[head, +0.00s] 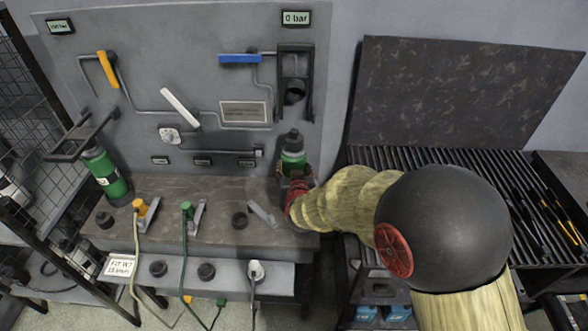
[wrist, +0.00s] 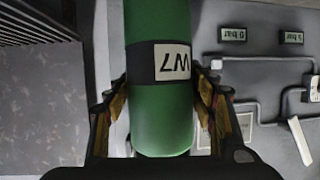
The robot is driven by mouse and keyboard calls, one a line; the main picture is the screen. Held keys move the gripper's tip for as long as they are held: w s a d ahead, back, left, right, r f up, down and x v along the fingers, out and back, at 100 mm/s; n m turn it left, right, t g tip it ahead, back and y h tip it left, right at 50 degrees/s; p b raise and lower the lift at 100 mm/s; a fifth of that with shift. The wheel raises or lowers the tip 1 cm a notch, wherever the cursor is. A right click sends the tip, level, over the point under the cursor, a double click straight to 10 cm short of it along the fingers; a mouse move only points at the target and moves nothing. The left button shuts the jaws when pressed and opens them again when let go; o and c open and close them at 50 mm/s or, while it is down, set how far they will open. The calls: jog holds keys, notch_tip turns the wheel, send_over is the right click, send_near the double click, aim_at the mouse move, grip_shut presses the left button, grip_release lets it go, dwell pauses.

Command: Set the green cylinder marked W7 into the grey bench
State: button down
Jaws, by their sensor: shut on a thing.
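The green cylinder marked W7 (wrist: 160,105) fills the middle of the wrist view, with a dark band and a white label reading W7, upside down there. My gripper (wrist: 160,108) is shut on it, one finger on each side. In the head view the cylinder (head: 293,157) stands upright with a black top, and my gripper (head: 297,180) is around its lower part. It is at the right end of the grey bench (head: 165,190), below a black bracket (head: 295,80). My gripper hides its base, so I cannot tell whether it touches the bench.
Another green cylinder (head: 106,175) leans at the bench's left end by a black bracket. The back panel (head: 200,25) carries pipes, an orange handle (head: 108,70), a white lever (head: 180,108) and a blue handle (head: 240,58). A slatted rack (head: 440,160) stands right.

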jog(key=shift+w+f+b, duration=0.1)
jog(key=shift+f+b, duration=0.75)
jog(key=shift+f, duration=0.05)
jog(key=c, duration=1)
grip_release()
jog(key=o, duration=0.4)
jog(key=shift+f, duration=0.2)
jog(key=shift+c, duration=0.2)
jog(key=shift+o, duration=0.2)
jog(key=v, duration=1.2)
